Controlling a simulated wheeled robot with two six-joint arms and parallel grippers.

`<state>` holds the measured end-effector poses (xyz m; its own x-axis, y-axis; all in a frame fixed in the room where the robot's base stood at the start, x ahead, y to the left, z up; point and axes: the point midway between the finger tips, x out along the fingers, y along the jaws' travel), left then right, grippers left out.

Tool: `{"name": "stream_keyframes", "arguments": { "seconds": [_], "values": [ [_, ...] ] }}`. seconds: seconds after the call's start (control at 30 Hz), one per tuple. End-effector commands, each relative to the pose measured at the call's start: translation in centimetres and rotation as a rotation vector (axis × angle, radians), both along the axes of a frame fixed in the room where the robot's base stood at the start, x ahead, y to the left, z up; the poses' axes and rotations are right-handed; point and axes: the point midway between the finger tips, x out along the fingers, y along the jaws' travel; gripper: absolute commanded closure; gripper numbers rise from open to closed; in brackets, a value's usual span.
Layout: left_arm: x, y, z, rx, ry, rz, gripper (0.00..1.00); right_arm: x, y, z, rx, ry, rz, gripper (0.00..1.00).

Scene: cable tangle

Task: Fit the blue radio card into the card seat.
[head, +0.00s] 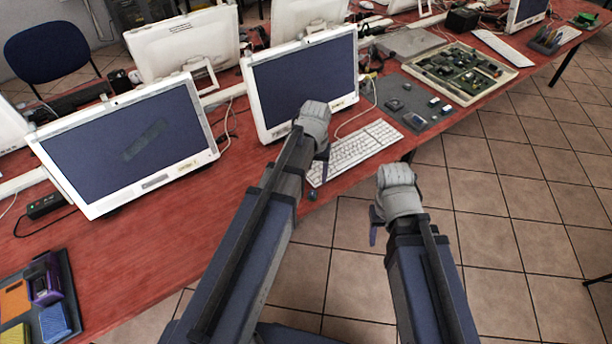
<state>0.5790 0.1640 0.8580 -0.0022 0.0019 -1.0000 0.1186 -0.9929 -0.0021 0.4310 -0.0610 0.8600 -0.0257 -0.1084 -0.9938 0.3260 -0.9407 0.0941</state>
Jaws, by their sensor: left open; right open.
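Several small parts lie on a dark grey mat (382,88) at the upper right of the head view. Among them are a dark part (394,104) and a part with a bluish tint (415,120). They are too small to tell which is the blue radio card. A beige tray (512,73) beside the mat holds green circuit boards (460,70); I cannot make out the card seat. My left gripper (324,163) is over the near table edge by the keyboard, mostly hidden by its wrist. My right gripper (375,226) hangs over the floor, in front of the table. Both are open, and no held object shows.
A white keyboard (355,150) lies between my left gripper and the mat. White monitors (302,80) and (125,140) stand on the red table (160,250). A dark tray (68,275) with coloured blocks sits at lower left. Loose cables run near the monitors.

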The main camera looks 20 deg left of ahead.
Motion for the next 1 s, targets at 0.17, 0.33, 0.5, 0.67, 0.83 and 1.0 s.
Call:
{"name": "stream_keyframes", "arguments": {
  "seconds": [0.17,0.33,0.5,0.67,0.83,1.0],
  "values": [
    [0.1,0.2,0.2,-0.002,-0.001,0.005,0.38,0.0,0.0,0.2,0.000,0.000,0.000,0.44],
    [0.1,0.1,-0.9,-0.002,-0.001,0.005,0.38,0.0,0.0,-0.9,0.000,0.000,0.000,0.44],
    [0.1,0.1,-2.4,-0.001,-0.001,0.004,0.38,0.0,0.0,-2.4,0.000,0.000,0.000,0.44],
    [0.1,0.1,-2.5,-0.001,-0.001,0.004,0.38,0.0,0.0,-2.5,0.000,0.000,0.000,0.44],
    [0.1,0.1,-3.1,-0.001,-0.001,0.004,0.38,0.0,0.0,-3.1,0.000,0.000,0.000,0.44],
    [-0.1,0.1,-5.1,-0.001,-0.001,0.004,0.38,0.0,0.0,-5.1,0.000,0.000,0.000,0.44]
  ]
}}
